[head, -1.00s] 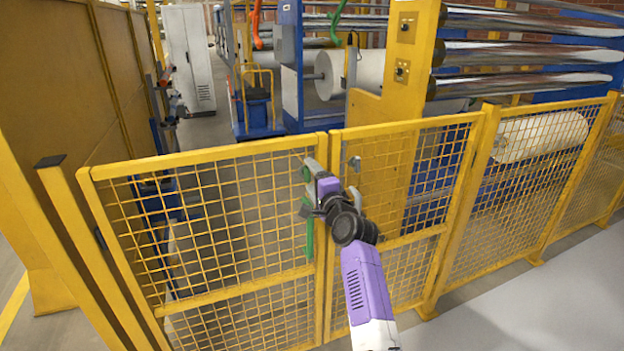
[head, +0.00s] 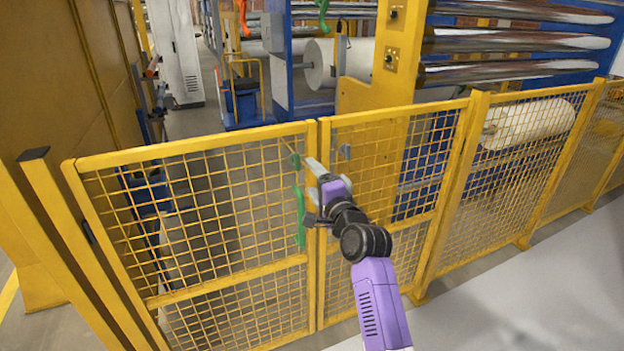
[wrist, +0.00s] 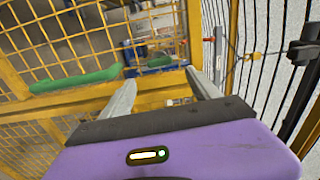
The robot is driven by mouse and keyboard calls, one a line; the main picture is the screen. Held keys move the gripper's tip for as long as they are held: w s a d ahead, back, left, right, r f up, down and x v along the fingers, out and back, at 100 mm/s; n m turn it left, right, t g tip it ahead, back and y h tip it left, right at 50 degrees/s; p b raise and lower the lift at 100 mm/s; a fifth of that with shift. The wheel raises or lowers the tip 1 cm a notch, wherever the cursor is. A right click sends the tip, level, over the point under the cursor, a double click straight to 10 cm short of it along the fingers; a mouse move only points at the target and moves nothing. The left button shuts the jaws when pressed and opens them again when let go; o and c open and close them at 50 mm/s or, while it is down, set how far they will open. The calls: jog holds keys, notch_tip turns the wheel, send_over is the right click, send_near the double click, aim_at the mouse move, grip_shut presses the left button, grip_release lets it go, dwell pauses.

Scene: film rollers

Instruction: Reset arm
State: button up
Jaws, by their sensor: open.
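My gripper (head: 313,168) is in front of the yellow mesh gate, near the post where two panels meet. In the wrist view my gripper (wrist: 160,76) has its two grey fingers spread, with nothing between them. A green handle (head: 299,215) is upright on the left gate panel (head: 215,210), left of my gripper. It also shows in the wrist view as a green bar (wrist: 75,81), outside and left of the fingers. Whether my gripper touches the gate is hard to tell.
Yellow fence panels (head: 512,165) run on to the right, with pale floor (head: 540,295) in front. Behind the fence stand chrome rollers (head: 515,42), a white film roll (head: 535,124) and a grey cabinet (head: 178,55). A yellow wall (head: 70,80) is at the left.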

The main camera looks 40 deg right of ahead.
dwell(0.4)
jog(key=s+a+r+n+t+h, duration=0.1)
jog(key=s+a+r+n+t, duration=0.15)
jog(key=s+r+n, duration=0.35)
jog(key=s+a+f+n+g+y, duration=0.1)
jog(key=s+a+f+n+y, duration=0.1)
jog(key=s+a+f+n, duration=0.3)
jog(key=s+a+f+n+g+y, duration=0.1)
jog(key=s+a+f+n+y, duration=0.2)
jog(key=s+a, duration=1)
jog(key=s+a+f+n+g+y, duration=0.2)
jog(key=s+a+f+n, duration=0.5)
jog(key=s, duration=1.4)
jog(key=shift+a+f+n+y, duration=0.4)
jog(key=shift+a+f, duration=0.25)
jog(key=shift+a, duration=0.5)
